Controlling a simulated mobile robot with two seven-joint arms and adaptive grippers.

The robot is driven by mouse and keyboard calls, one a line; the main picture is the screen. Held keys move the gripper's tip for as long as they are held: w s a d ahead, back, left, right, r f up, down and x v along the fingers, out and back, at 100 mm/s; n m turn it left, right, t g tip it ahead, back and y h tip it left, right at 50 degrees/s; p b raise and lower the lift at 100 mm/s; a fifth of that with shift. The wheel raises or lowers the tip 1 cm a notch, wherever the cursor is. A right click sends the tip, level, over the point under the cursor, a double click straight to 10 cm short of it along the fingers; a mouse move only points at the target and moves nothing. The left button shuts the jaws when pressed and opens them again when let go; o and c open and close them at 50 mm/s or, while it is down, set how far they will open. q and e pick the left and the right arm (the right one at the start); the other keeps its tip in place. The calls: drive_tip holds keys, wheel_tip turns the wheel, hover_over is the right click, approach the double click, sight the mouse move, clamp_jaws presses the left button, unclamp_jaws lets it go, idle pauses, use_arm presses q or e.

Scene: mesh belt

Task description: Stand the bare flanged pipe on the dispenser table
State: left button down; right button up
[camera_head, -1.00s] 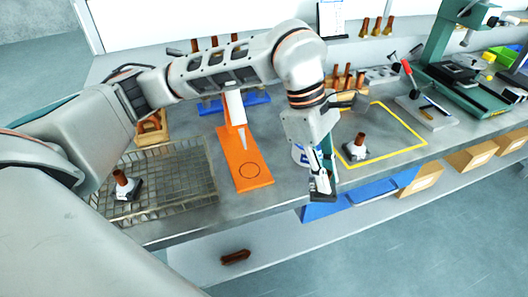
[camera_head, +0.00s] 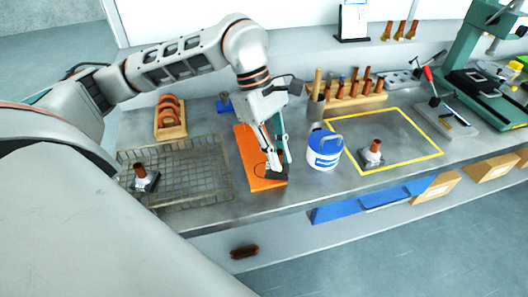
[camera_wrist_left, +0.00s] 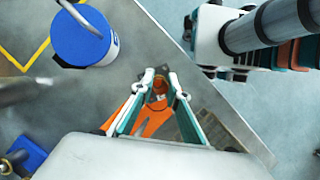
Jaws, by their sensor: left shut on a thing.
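My left gripper (camera_head: 274,166) is shut on the flanged pipe, low over the front end of the orange dispenser table. In the left wrist view the copper-coloured pipe (camera_wrist_left: 159,87) shows between the fingertips; its lower end is hidden, and I cannot tell whether it touches the plate. The dispenser table (camera_head: 247,149) has a marked circle near its front end, partly covered by the gripper. It also shows in the left wrist view (camera_wrist_left: 157,123). The dispenser's upright is hidden behind my arm. My right gripper is not in view.
Another flanged pipe (camera_head: 140,173) stands on the wire mesh (camera_head: 190,171), and one (camera_head: 374,149) stands inside the yellow outline (camera_head: 425,126). A blue-lidded tub (camera_head: 325,150) is close right of the dispenser table. A brown part (camera_head: 244,251) lies on the lower shelf.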

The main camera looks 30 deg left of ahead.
use_arm(q)
drive_tip(key=a, duration=0.2)
drive_tip(key=a+f, duration=0.1)
drive_tip(key=shift+s+a, duration=0.3)
drive_tip(key=shift+a, duration=0.05)
drive_tip(key=shift+w+d+f, duration=0.1)
drive_tip(key=shift+w+f, duration=0.05)
drive_tip(key=shift+f, duration=0.05)
drive_tip(key=shift+f, duration=0.15)
drive_tip(key=c, duration=2)
unclamp_jaws()
